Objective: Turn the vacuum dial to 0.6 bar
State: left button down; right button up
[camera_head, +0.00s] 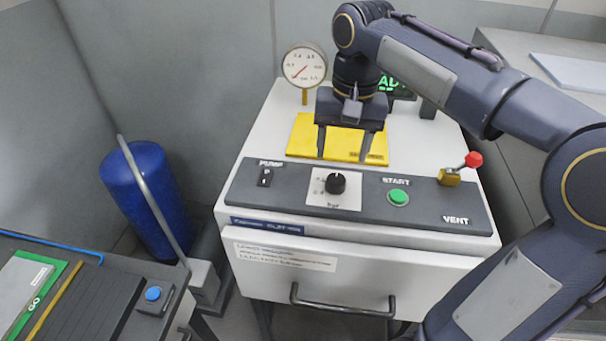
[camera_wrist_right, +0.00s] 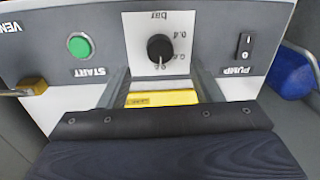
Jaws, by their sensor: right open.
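The vacuum dial is a black round knob (camera_head: 335,183) on a white scale plate marked "bar", in the middle of the grey control panel. In the right wrist view the dial (camera_wrist_right: 160,47) shows a light pointer mark toward the picture's bottom; the number there is too blurred to read surely, while 0.4 shows at its right. My right gripper (camera_head: 343,158) points down over the yellow plate, just behind the dial, with its two fingers apart and nothing between them. In the right wrist view the fingers (camera_wrist_right: 160,74) stop short of the dial. My left gripper is out of view.
A round gauge (camera_head: 304,65) with a red needle stands behind. On the panel are a PUMP switch (camera_head: 265,176), a green START button (camera_head: 398,198) and a red-tipped VENT lever (camera_head: 473,160). A blue cylinder (camera_head: 146,198) stands left. A drawer handle (camera_head: 342,309) juts out below.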

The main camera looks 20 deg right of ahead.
aim_at(337, 180)
notch_tip(337, 180, down, 8)
jog(key=shift+w+a+r, duration=0.1)
jog(key=shift+a+r, duration=0.05)
jog(key=shift+r, duration=0.05)
jog(key=c, duration=1)
jog(key=shift+r+n, duration=0.1)
jog(key=shift+n, duration=0.3)
jog(key=shift+n+p, duration=0.35)
jog(key=shift+n, duration=0.25)
jog(key=n+p, duration=0.1)
jog(key=n, duration=0.2)
jog(key=shift+n, duration=0.3)
jog(key=n+p, duration=0.1)
jog(key=n, duration=0.5)
jog(key=shift+w+p, duration=0.15)
jog(key=shift+p, duration=0.25)
